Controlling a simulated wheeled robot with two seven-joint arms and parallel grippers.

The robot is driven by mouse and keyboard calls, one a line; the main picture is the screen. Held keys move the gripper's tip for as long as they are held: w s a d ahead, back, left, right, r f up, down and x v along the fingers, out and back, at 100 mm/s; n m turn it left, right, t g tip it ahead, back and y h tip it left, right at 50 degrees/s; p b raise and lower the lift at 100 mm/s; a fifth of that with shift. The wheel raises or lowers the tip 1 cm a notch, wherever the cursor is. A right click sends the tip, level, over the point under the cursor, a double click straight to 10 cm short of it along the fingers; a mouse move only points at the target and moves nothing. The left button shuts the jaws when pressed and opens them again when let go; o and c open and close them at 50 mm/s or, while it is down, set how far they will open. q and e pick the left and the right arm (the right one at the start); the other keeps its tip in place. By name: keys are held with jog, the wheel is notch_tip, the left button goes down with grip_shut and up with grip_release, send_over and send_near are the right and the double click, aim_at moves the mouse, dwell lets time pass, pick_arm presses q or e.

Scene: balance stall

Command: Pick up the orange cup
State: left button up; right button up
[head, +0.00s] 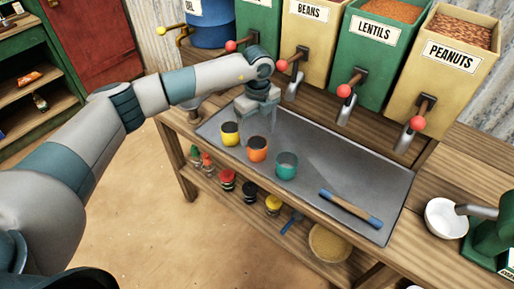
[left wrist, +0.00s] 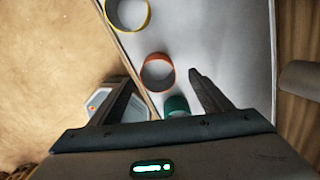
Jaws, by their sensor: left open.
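The orange cup (head: 257,155) stands upright on the grey metal tray (head: 325,160), between a yellow cup (head: 230,139) and a teal cup (head: 287,171). In the left wrist view the orange cup (left wrist: 158,73) shows its open rim, in line between my two fingertips. My left gripper (head: 256,107) is open and empty, pointing down above the tray, on the dispenser side of the cups. It looks apart from the orange cup; the exact height gap is hard to judge. My right gripper is not in view.
Dispenser spouts with red knobs, such as one near the beans bin (head: 295,82), hang along the tray's back. A blue-ended wooden bar (head: 350,209) lies on the tray's right part. A white bowl (head: 445,218) stands at the right. The tray's middle right is clear.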

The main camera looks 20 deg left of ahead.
aim_at(257, 142)
pick_arm(q)
jog(key=shift+f, duration=0.1)
jog(key=shift+s+f+p, duration=0.1)
jog(key=shift+f+p, duration=0.3)
jog(key=shift+p, duration=0.1)
notch_tip(257, 142, down, 4)
jog(key=shift+s+a+r+p, duration=0.1)
jog(key=shift+a+p, duration=0.05)
jog(key=shift+p, duration=0.75)
jog(key=shift+f, duration=0.25)
jog(key=c, duration=1.1)
